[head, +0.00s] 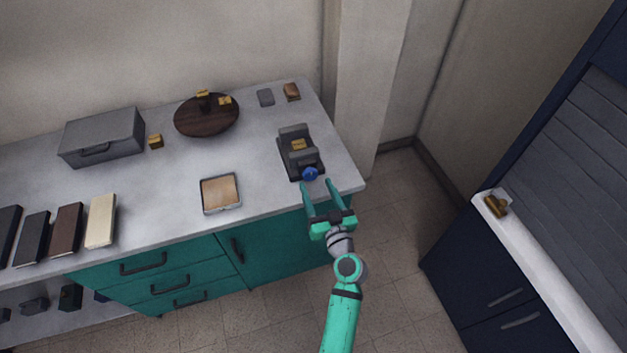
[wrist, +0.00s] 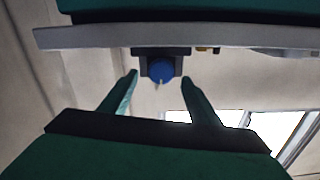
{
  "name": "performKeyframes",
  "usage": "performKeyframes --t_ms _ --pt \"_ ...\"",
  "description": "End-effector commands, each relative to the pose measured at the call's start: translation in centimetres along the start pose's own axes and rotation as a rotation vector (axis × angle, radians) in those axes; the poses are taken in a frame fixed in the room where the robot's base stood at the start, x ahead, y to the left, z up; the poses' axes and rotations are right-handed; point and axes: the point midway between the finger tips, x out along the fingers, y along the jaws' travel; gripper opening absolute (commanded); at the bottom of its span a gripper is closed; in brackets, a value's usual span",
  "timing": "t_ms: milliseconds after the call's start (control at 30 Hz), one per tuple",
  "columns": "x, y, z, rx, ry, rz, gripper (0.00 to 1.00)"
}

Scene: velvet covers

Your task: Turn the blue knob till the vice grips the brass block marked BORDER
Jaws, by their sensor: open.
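The dark vice (head: 294,140) stands near the right end of the grey worktop. A brass block (head: 298,145) sits between its jaws; its marking is too small to read, and I cannot tell whether the jaws touch it. The blue knob (head: 310,174) is on the vice's front end, near the worktop's front edge. In the wrist view the blue knob (wrist: 161,72) is ahead, between the fingers, with a pale mark at its lower edge. My gripper (head: 320,184) is open and empty, its fingers pointing at the knob. It appears short of the knob.
A round dark wooden stand (head: 190,122) holds brass blocks. Another brass block (head: 155,141) lies by a grey case (head: 103,137). A shallow tray (head: 221,207) lies left of the vice. The front edge of the worktop (head: 270,208) is close to my gripper.

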Motion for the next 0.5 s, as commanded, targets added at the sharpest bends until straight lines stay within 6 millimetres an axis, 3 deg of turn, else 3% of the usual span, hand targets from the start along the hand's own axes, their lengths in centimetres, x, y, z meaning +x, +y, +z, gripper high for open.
performKeyframes --t_ms 200,500 --pt "2.8 0.0 0.0 0.0 0.0 0.0 0.56" --pt "3.7 -0.1 0.1 0.0 -0.001 0.0 0.56"
